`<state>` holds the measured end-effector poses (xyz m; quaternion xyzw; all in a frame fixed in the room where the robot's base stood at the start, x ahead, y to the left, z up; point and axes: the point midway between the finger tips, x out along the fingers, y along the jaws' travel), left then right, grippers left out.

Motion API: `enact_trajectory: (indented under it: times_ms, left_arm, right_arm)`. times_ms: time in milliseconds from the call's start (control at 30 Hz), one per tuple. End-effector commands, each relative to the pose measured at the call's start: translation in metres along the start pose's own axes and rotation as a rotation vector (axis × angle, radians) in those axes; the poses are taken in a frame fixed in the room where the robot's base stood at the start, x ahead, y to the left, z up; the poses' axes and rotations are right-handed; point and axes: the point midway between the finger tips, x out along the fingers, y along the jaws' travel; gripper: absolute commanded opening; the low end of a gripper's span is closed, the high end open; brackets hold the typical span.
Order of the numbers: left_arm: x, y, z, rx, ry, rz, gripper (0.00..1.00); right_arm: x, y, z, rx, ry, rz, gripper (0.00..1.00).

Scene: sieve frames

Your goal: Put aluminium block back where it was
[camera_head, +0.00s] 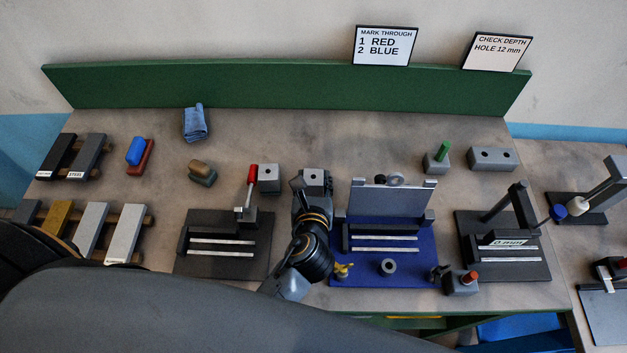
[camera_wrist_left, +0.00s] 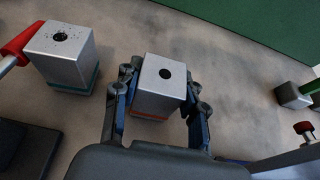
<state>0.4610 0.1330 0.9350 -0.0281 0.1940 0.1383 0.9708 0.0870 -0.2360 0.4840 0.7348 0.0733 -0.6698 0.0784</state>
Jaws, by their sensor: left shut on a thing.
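My left gripper (camera_head: 312,188) is shut on a grey metal block with a round hole in its top (camera_head: 315,176). In the left wrist view the held block (camera_wrist_left: 161,86) sits between the two fingers and shows an orange band at its foot. I cannot tell whether its base touches the table. A second grey block with a hole (camera_head: 269,178) stands just to its left, apart from it; in the left wrist view this block (camera_wrist_left: 60,58) has a teal foot. Pale bars (camera_head: 124,232) lie on the left rack. My right gripper is not in view.
A blue fixture (camera_head: 380,270) is right of my gripper, a dark one (camera_head: 215,262) to the left. A grey two-hole block (camera_head: 493,158) stands at the back right. The table behind my gripper is clear.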

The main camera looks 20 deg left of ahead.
Motion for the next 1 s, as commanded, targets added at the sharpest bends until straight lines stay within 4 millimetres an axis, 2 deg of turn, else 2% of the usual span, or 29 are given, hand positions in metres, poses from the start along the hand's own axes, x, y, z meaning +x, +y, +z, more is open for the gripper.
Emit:
enact_trajectory:
  times_ms: [67,100,200,533,633,767,1000]
  left_arm:
    - [0.001,0.0,-0.001,0.0,-0.002,-0.001,0.0]
    - [0.001,0.0,-0.002,0.0,0.0,0.0,0.46]
    - [0.001,0.0,-0.002,0.0,0.0,0.0,0.65]
    - [0.0,0.0,-0.001,0.0,-0.001,0.0,0.65]
    - [-0.007,-0.001,-0.001,0.001,0.001,-0.002,0.65]
    - [-0.029,0.0,-0.002,0.0,0.002,-0.002,0.65]
    - [-0.081,0.0,-0.003,0.0,0.003,-0.001,0.65]
  right_arm:
    - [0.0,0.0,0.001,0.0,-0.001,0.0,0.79]
    - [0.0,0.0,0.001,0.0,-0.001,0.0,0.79]
    - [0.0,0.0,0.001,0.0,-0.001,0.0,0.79]
    - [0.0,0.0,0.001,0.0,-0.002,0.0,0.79]
    - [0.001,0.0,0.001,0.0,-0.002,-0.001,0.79]
    - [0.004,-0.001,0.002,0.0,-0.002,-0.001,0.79]
    - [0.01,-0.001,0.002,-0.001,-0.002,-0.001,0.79]
